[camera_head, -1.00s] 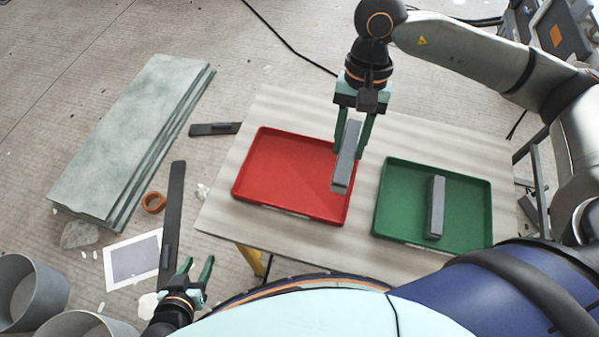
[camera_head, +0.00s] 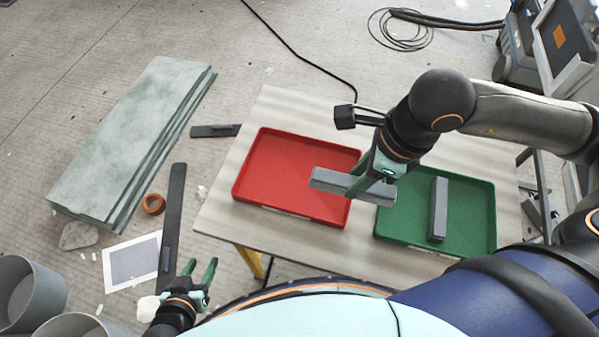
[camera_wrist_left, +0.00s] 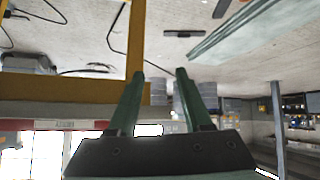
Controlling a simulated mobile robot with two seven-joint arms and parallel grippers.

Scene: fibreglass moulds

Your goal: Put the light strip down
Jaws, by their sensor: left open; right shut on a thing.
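My right gripper (camera_head: 368,186) is shut on a light grey strip (camera_head: 331,180). The strip lies nearly crosswise in the head view, held above the table, over the right edge of the red tray (camera_head: 240,192) and the left edge of the green tray (camera_head: 487,190). A similar grey strip (camera_head: 438,210) lies in the green tray. The red tray's visible floor is empty. My left gripper (camera_head: 200,268) is open and empty, low at the left, off the table. Its two spread fingers also show in the left wrist view (camera_wrist_left: 160,76).
Both trays stand on a pale wooden table (camera_head: 226,214). On the floor to its left are a long greenish slab (camera_head: 135,135), a dark bar (camera_head: 172,215), an orange ring (camera_head: 153,204) and grey buckets (camera_head: 32,290). A cable runs behind the table.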

